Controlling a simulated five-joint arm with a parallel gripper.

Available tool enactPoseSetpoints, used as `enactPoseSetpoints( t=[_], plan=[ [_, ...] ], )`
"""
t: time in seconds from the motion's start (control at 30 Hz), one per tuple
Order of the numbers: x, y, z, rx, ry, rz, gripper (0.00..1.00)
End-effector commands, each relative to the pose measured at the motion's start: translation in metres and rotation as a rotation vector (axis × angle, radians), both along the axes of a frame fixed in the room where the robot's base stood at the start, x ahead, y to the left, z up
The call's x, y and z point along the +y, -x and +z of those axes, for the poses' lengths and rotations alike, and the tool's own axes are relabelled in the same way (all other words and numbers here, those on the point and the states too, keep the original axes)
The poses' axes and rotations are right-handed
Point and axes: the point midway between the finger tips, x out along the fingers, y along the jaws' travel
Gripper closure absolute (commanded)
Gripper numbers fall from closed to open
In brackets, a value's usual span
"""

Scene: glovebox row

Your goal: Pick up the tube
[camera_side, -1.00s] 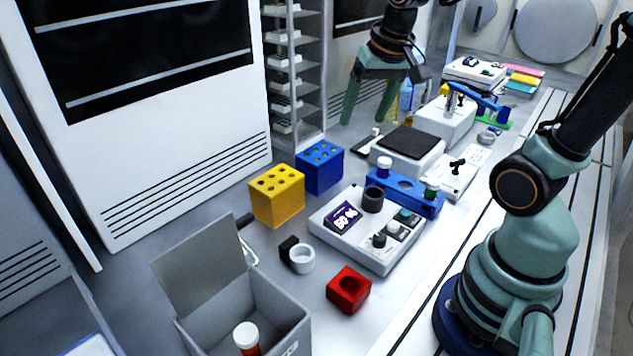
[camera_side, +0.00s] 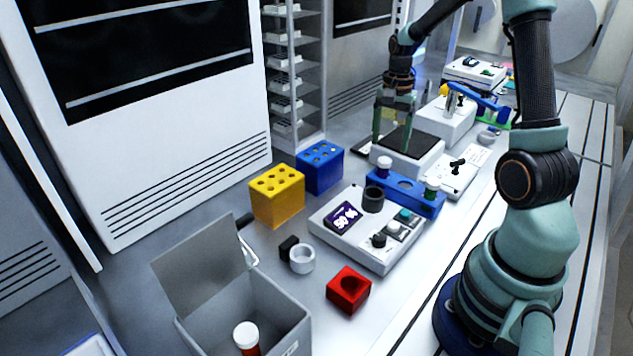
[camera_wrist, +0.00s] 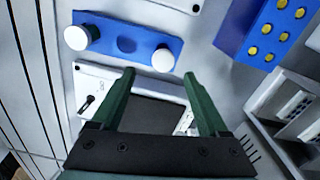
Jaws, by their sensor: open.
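A white-capped tube with a purple body (camera_side: 384,166) and a white-capped tube with a green body (camera_side: 431,188) stand upright in a low blue rack (camera_side: 408,192). Their white caps show in the wrist view, one at the rack's left end (camera_wrist: 77,37) and one at its right end (camera_wrist: 163,59). Another white-capped tube with a red body (camera_side: 246,337) is in the grey bin. My gripper (camera_side: 392,142) is open and empty above the dark-topped balance, behind the rack. In the wrist view my fingers (camera_wrist: 160,78) point toward the rack, apart from both tubes.
The white balance (camera_side: 432,160) lies below my gripper. A white device with a display (camera_side: 330,228) stands left of the rack. Blue (camera_side: 318,175) and yellow (camera_side: 277,205) blocks with holes, a red block (camera_side: 348,298) and an open grey bin (camera_side: 195,335) are further left.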

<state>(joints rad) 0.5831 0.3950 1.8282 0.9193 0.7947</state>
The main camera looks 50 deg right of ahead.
Motion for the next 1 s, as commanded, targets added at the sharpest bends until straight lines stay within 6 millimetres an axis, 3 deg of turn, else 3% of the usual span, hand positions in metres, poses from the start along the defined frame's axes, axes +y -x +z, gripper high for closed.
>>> enactPoseSetpoints(
  t=[0.33, 0.6, 0.9, 0.93, 1.0],
  plan=[
    [0.002, -0.001, -0.031, 0.002, -0.001, 0.003, 0.22],
    [0.005, -0.003, -0.067, 0.001, -0.001, 0.003, 0.22],
    [0.005, -0.004, -0.072, -0.001, 0.001, 0.003, 0.22],
    [0.005, -0.004, -0.072, -0.001, 0.001, 0.003, 0.26],
    [0.005, -0.004, -0.072, -0.001, 0.001, 0.003, 0.53]
  ],
)
